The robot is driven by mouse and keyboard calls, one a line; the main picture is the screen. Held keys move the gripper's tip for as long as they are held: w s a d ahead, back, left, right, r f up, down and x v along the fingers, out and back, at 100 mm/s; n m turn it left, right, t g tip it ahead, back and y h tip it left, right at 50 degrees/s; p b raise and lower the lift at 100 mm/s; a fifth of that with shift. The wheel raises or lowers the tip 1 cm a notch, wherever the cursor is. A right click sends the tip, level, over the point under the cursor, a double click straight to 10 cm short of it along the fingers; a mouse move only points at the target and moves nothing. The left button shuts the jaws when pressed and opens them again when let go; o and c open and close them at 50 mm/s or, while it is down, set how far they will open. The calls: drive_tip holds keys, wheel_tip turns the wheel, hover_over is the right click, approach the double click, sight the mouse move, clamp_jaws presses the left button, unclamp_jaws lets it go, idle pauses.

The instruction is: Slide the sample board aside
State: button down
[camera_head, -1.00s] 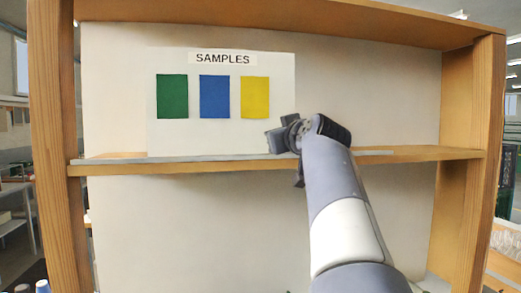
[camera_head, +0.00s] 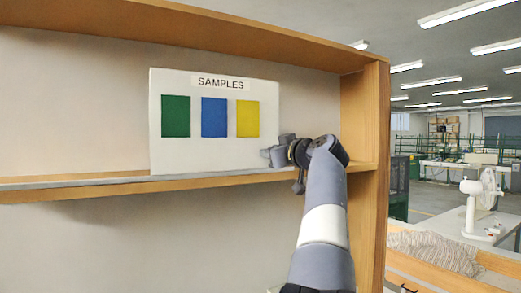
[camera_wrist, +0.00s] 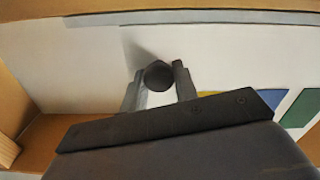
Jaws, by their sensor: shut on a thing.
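The sample board (camera_head: 215,151) is a white upright panel labelled SAMPLES, with green, blue and yellow swatches. It stands at the shelf's grey front rail. My gripper (camera_head: 283,152) is at its lower right edge in the head view. In the wrist view my gripper (camera_wrist: 158,84) is shut on a dark round knob (camera_wrist: 158,76), with one finger on each side. The yellow (camera_wrist: 207,94), blue (camera_wrist: 239,97) and green (camera_wrist: 301,108) swatches show partly behind my wrist there. How the knob joins the board is hard to see.
The wooden shelf (camera_head: 100,192) with its grey rail (camera_head: 70,182) runs across the unit. The right post (camera_head: 376,150) stands a short way right of my gripper. Left of the board the shelf is bare. A white fan (camera_head: 485,195) stands far right.

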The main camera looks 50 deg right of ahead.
drive_tip(key=shift+d, duration=0.2)
drive_tip(key=c, duration=1.1)
unclamp_jaws()
drive_tip(key=b+v, duration=0.4)
drive_tip(key=v, duration=0.7)
drive_tip(key=shift+w, duration=0.15)
